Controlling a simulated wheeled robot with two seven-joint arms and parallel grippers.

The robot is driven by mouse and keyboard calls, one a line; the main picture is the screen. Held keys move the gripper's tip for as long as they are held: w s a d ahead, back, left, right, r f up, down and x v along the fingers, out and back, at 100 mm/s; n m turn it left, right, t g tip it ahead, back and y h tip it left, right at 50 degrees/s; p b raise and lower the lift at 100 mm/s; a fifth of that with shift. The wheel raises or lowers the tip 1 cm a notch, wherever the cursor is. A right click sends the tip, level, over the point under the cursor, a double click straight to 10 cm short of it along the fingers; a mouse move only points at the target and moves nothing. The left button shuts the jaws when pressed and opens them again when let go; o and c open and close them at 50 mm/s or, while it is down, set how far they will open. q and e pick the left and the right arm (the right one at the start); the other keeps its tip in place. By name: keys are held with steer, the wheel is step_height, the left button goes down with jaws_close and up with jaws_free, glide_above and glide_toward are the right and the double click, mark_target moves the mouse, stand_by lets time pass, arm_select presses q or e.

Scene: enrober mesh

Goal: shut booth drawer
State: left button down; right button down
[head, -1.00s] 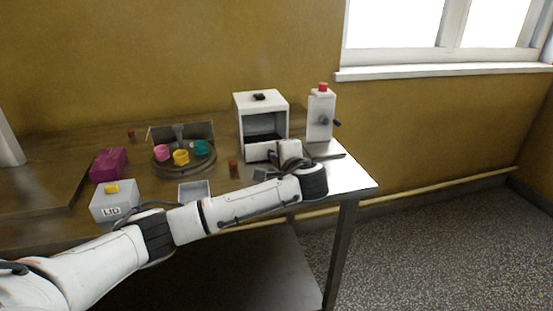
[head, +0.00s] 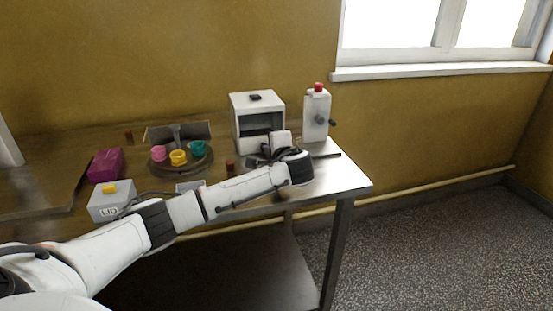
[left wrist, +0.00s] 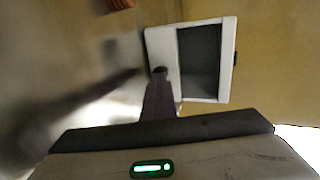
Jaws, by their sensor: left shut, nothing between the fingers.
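The booth (head: 257,103) is a white box with a dark open front, near the right end of the table. It also shows turned on its side in the left wrist view (left wrist: 228,60). Its drawer front, a pale panel (left wrist: 160,48) below the opening, is mostly hidden by my arm in the head view. I cannot tell whether any gap is left behind it. My left gripper (head: 257,160) is shut and empty. In the left wrist view its fingertips (left wrist: 159,76) are at the drawer front, close to or touching it. My right gripper is out of view.
A white dispenser with a red top (head: 316,112) stands right of the booth. A turntable with coloured cups (head: 182,168), a small brown cylinder (head: 230,168), a magenta block (head: 105,164) and a box marked LID (head: 110,203) are to the left.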

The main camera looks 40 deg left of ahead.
arm_select(q)
steer(key=p+v, duration=0.4)
steer(key=shift+d+f, duration=0.2)
steer(key=shift+f, duration=0.05)
steer(key=v, duration=0.3)
steer(key=b+v, duration=0.1)
steer(key=v, duration=0.5)
steer(key=shift+s+d+f, duration=0.15)
steer(key=shift+s+d, duration=0.1)
steer(key=shift+d, duration=0.05)
